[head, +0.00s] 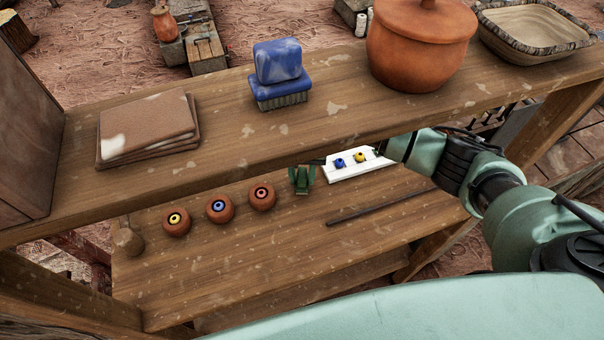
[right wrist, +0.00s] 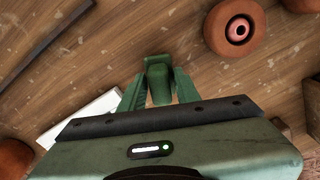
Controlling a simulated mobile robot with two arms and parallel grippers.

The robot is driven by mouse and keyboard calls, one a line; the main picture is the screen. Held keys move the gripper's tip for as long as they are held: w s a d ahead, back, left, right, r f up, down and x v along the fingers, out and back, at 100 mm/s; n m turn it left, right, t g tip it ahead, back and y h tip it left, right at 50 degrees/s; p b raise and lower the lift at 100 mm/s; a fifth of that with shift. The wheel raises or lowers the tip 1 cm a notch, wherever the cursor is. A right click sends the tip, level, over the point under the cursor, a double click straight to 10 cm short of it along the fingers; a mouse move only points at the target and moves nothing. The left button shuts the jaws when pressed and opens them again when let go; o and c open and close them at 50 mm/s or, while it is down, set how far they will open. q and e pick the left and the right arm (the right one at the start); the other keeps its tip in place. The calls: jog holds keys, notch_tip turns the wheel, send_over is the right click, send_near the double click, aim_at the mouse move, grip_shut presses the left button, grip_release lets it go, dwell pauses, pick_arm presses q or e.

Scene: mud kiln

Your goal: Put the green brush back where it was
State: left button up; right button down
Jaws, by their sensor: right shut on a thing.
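My right gripper (head: 302,178) reaches in under the upper shelf from the right, and its body is mostly hidden by that shelf. In the right wrist view its green fingers (right wrist: 157,95) are shut on a short green piece, the green brush (right wrist: 159,80), held over the lower shelf. Most of the brush is hidden by the gripper. A white holder (head: 375,169) with a blue and a yellow piece in it lies just right of the fingers; part of it shows in the right wrist view (right wrist: 90,114). My left gripper is not in view.
Three clay pots with yellow (head: 176,222), blue (head: 219,209) and pink (head: 262,197) centres stand left of the gripper. A dark rod (head: 380,207) lies on the lower shelf (head: 280,250). The upper shelf (head: 220,130) overhangs, bearing a blue brush-like block (head: 278,75) and a lidded pot (head: 415,50).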

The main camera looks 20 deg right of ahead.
aim_at(302, 173)
jog(key=c, duration=1)
grip_release()
jog(key=shift+r+p, duration=0.2)
jog(key=shift+p, duration=0.2)
jog(key=shift+w+r+b, duration=0.1)
jog(key=shift+r+b, duration=0.15)
jog(key=shift+b, duration=0.05)
notch_tip(302, 173, up, 11)
jog(key=b, duration=0.3)
jog(key=shift+r, duration=0.15)
